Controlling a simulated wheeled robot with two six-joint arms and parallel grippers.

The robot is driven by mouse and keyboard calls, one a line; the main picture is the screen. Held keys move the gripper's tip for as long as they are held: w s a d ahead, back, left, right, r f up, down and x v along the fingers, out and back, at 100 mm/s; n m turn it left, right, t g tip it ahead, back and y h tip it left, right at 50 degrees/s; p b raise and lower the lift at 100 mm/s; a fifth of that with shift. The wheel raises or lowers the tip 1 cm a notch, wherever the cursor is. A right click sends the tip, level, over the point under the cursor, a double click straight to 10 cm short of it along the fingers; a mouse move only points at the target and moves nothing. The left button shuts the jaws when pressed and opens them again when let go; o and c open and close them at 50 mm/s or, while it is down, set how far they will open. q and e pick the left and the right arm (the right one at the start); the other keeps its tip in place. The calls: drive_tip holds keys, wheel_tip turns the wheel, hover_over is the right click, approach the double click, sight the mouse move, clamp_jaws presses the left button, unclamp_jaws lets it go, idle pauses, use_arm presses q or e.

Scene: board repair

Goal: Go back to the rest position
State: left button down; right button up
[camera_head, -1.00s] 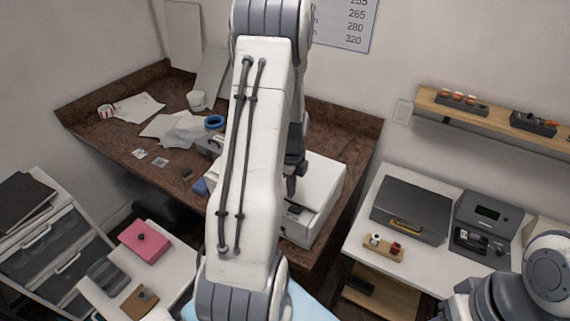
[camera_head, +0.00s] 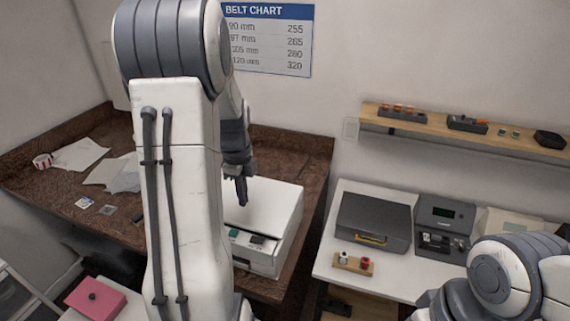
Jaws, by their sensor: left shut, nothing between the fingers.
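My left arm rises large through the left middle of the head view and bends over at the top. My left gripper (camera_head: 241,190) hangs pointing down in front of the white box-shaped machine (camera_head: 270,205) on the brown counter. Its dark fingers are together with nothing between them. My right arm shows only as grey and white links at the lower right; its gripper is out of view.
The brown counter (camera_head: 300,146) holds papers (camera_head: 80,154) and a striped cup (camera_head: 42,161). A white table (camera_head: 330,246) at right carries a dark case (camera_head: 373,222), a grey device (camera_head: 443,224) and a small wooden holder (camera_head: 353,264). A wooden shelf (camera_head: 440,131) is on the wall. A pink box (camera_head: 95,299) is lower left.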

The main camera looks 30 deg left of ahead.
use_arm(q)
drive_tip(key=shift+d, duration=0.1)
drive_tip(key=d+f+n+b, duration=0.1)
drive_tip(key=d+n+b, duration=0.3)
drive_tip(key=d, duration=1.6)
drive_tip(key=s+d+f+n+b, duration=0.1)
drive_tip(key=s+d+n+b, duration=0.1)
drive_tip(key=s+d, duration=0.5)
drive_tip(key=s+d+f+n+h+b, duration=0.1)
drive_tip(key=s+d+f+n+b, duration=0.1)
drive_tip(key=s+d, duration=0.4)
drive_tip(key=s+b, duration=0.1)
drive_tip(key=s, duration=0.2)
drive_tip(key=shift+s+d+f+b, duration=0.2)
drive_tip(key=shift+s+d+b, duration=0.1)
drive_tip(key=shift+s+d, duration=0.1)
